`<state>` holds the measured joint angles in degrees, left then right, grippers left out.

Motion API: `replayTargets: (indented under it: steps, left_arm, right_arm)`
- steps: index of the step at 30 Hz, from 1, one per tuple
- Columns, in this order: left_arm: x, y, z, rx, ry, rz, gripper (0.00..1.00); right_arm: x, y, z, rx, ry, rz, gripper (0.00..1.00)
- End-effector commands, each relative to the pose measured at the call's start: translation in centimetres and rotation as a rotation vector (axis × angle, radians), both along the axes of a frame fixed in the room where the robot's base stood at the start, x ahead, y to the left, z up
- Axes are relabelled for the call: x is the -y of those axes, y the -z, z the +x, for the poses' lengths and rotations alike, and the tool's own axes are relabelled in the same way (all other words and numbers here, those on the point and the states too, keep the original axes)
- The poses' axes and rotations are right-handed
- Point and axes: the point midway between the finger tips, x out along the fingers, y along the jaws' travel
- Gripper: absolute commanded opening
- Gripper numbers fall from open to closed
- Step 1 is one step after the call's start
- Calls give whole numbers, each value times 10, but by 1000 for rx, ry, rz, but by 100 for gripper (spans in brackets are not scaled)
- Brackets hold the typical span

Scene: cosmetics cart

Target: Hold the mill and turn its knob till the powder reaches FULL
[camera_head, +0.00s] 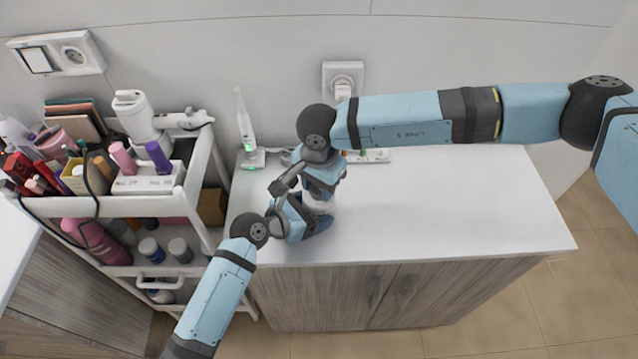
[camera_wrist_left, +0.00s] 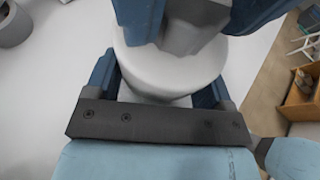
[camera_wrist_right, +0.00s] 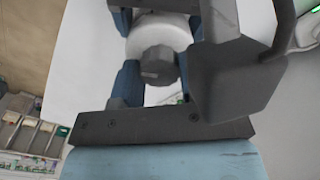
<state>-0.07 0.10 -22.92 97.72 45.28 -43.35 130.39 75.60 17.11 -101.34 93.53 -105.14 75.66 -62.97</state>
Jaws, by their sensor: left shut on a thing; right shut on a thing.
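The mill (camera_head: 318,206) stands upright near the left part of the white counter (camera_head: 450,200), mostly hidden by my grippers in the head view. Its white round body (camera_wrist_left: 172,75) sits between the fingers of my left gripper (camera_wrist_left: 165,85), which is shut on it from the side. My right gripper (camera_wrist_right: 158,70) comes from above and is shut on the dark grey knob (camera_wrist_right: 156,64) on top of the mill. The white body (camera_wrist_right: 158,30) shows behind the knob. The powder and any FULL mark are hidden.
A white cart (camera_head: 130,206) full of cosmetics stands left of the counter. An electric toothbrush (camera_head: 245,128) stands at the counter's back left. A power strip (camera_head: 370,156) lies behind my right arm. The right half of the counter is clear.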

Motion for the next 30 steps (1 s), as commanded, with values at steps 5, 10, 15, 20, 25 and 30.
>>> replayTargets:
  steps: [5,10,15,20,25,30]
  left_arm:
    - [0,0,0,0,0,0,42]
    - [0,0,0,0,0,0,42]
    - [0,0,0,0,0,0,42]
    - [0,0,0,0,0,0,42]
    - [0,0,0,0,0,0,42]
    - [0,0,0,0,0,0,42]
  right_arm:
    - [0,0,1,1,-39,0,15]
    - [0,0,1,1,-50,0,15]
    - [0,0,1,1,-49,0,15]
    - [0,0,1,1,-49,0,53]
    - [0,0,0,1,-49,-1,65]
    - [0,-1,0,1,-49,-1,65]
